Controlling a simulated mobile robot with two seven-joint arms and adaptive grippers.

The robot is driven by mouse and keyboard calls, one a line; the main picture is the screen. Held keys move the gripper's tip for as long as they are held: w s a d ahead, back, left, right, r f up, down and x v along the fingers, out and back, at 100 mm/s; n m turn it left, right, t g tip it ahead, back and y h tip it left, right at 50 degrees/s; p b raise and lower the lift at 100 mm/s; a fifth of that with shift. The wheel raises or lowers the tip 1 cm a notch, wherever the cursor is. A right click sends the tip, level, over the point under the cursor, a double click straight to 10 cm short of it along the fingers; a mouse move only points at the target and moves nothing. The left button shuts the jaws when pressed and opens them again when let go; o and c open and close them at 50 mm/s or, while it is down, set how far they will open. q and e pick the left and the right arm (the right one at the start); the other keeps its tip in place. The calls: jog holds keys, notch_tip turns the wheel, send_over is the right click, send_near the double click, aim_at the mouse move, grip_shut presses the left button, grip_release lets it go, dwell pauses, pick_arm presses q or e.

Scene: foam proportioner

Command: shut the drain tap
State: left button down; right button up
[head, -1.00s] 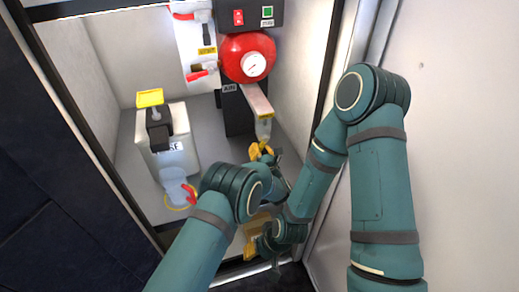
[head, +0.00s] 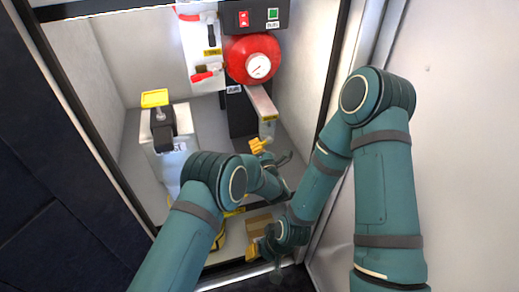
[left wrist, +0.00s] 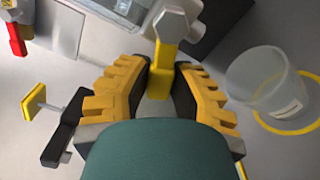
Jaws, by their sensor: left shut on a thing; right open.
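The drain tap shows in the left wrist view as a yellow handle (left wrist: 160,66) with a pale hexagonal end, between my fingers. In the head view, the tap area sits at the lower end of the grey sloping arm (head: 262,103) under the red tank. My left gripper (head: 268,152) is there, shut on the yellow handle; its ridged yellow fingers also flank the handle in the left wrist view (left wrist: 162,88). The handle's lower part is hidden between the fingers. My right gripper (head: 264,254) is open and empty, low near the cabinet's front edge.
A red tank with a gauge (head: 252,60) is above the tap. A pale canister (head: 167,150) with a black and yellow top stands left. The cabinet's right wall is close to my arms.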

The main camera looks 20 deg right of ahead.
pick_arm(q)
jog(key=shift+w+a+r+m, duration=0.15)
jog(key=shift+r+m, duration=0.4)
jog(key=shift+m, duration=0.55)
jog(key=shift+a+r+m, duration=0.1)
jog(key=shift+r+m, duration=0.45)
jog(key=shift+m, duration=0.55)
jog(key=c, duration=0.8)
grip_release()
jog(key=shift+f, duration=0.1)
jog(key=shift+s+d, duration=0.1)
jog(key=shift+s, duration=0.2)
jog(key=s, duration=0.7)
